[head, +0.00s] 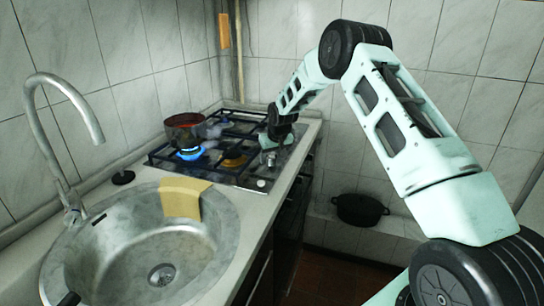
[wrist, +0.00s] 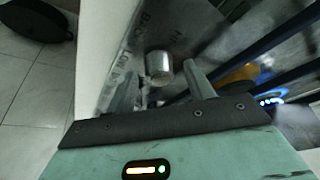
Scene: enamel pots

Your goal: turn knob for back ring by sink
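The hob (head: 215,165) stands beyond the sink, with metal knobs along its right edge; one knob (head: 262,183) shows near the front corner. A blue flame (head: 190,153) burns at the ring by the sink and wall, under a dark pot with a red inside (head: 185,128). My gripper (head: 279,135) is over the hob's right edge. In the wrist view a silver round knob (wrist: 158,66) is between the fingers of my gripper (wrist: 158,76). The fingers look apart, and I see no clear contact with the knob.
A steel sink (head: 145,245) with a tap (head: 60,130) fills the near counter, a yellow cloth (head: 182,197) over its rim. An orange-yellow burner (head: 233,160) is near the knobs. A black pot (head: 359,209) stands low at right. The floor right of the counter is open.

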